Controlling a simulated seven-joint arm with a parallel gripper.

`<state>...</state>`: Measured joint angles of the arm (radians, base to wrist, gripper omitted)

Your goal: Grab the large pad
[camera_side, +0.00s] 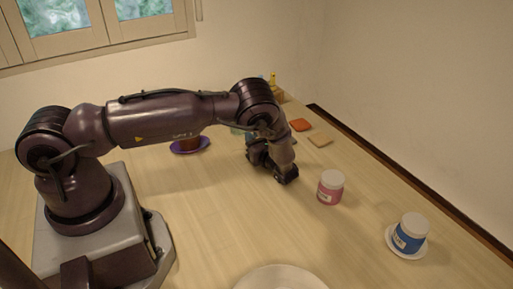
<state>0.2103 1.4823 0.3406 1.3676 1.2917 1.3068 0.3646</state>
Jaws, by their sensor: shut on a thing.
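My gripper (272,170) points down low over the middle of the table. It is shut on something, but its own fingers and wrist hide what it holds. Two flat square pads lie behind and to the right of the gripper: an orange-red pad (300,125) and a tan pad (320,141). Both are apart from the gripper. I cannot tell from this view which pad is the large one, or whether another is hidden at the fingers.
A pink-labelled jar (330,188) stands close to the right of my gripper. A blue jar (410,233) stands on a white saucer (391,238). A white round dish (280,278) is at the front. A purple saucer (204,145) holds a brown item (191,144).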

